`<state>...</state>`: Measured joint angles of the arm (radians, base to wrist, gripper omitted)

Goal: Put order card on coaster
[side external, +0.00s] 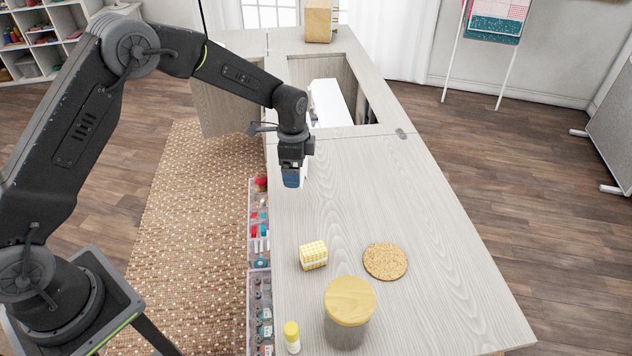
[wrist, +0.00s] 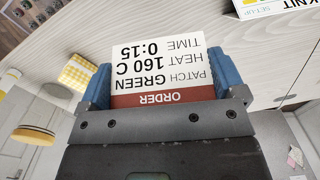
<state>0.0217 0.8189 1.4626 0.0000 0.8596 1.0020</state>
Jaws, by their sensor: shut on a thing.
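The order card (wrist: 160,68) is white with black print and a dark red "ORDER" band. It is between the blue finger pads of my gripper (wrist: 165,88) in the wrist view, its print upside down there. In the side view my gripper (side external: 292,180) is shut and held over the left part of the cabinet top, towards the back; the card is mostly hidden there. The coaster (side external: 385,261) is a round, speckled tan disc lying flat on the cabinet top. Nothing lies on it. My gripper is well behind and to the left of it, apart from it.
A yellow checked block (side external: 313,256) stands left of the coaster. A jar with a round yellow lid (side external: 350,301) stands in front of it. A yellow-capped bottle (side external: 292,336) is near the front left edge. The right side of the top (side external: 440,270) is clear. A "KNIT" card (wrist: 265,8) shows in the wrist view.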

